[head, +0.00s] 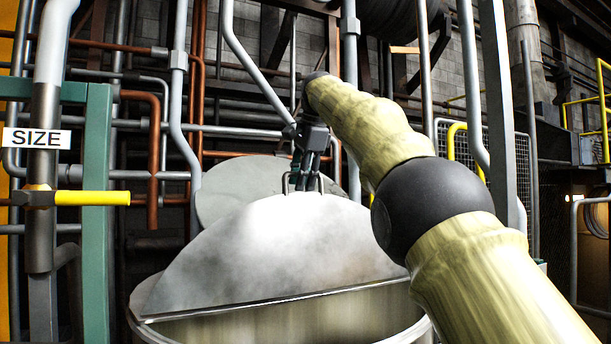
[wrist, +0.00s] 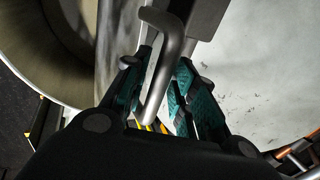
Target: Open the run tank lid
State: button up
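The run tank (head: 420,332) is a round metal vessel at the bottom middle of the head view. Its pale grey lid (head: 270,250) shows as a half disc standing tilted above the rim, with a straight front edge. Part of the opening shows below that edge. The lid's bent-rod handle (head: 322,184) is at its upper edge; the handle (wrist: 162,70) also shows in the wrist view. My gripper (head: 311,178) reaches down to it. In the wrist view, the teal-padded fingers of my gripper (wrist: 166,80) close in on both sides of the rod. The exact contact is partly hidden.
A darker grey disc (head: 235,185) stands behind the lid. Vertical pipes (head: 180,100) and a green post (head: 97,220) with a yellow-handled lever (head: 90,198) are at left. Grey posts (head: 497,110) and yellow rails (head: 590,100) are at right.

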jog(key=shift+s+d+r, duration=0.1)
jog(key=shift+s+r, duration=0.05)
jog(key=shift+r, duration=0.2)
jog(key=shift+w, duration=0.3)
jog(key=shift+s+r, duration=0.25)
jog(key=shift+r, duration=0.05)
jog(key=shift+s+d+r, duration=0.1)
jog(key=shift+s+d, duration=0.1)
jog(key=shift+s, duration=0.1)
dwell(0.3)
jog(key=shift+s+d, duration=0.1)
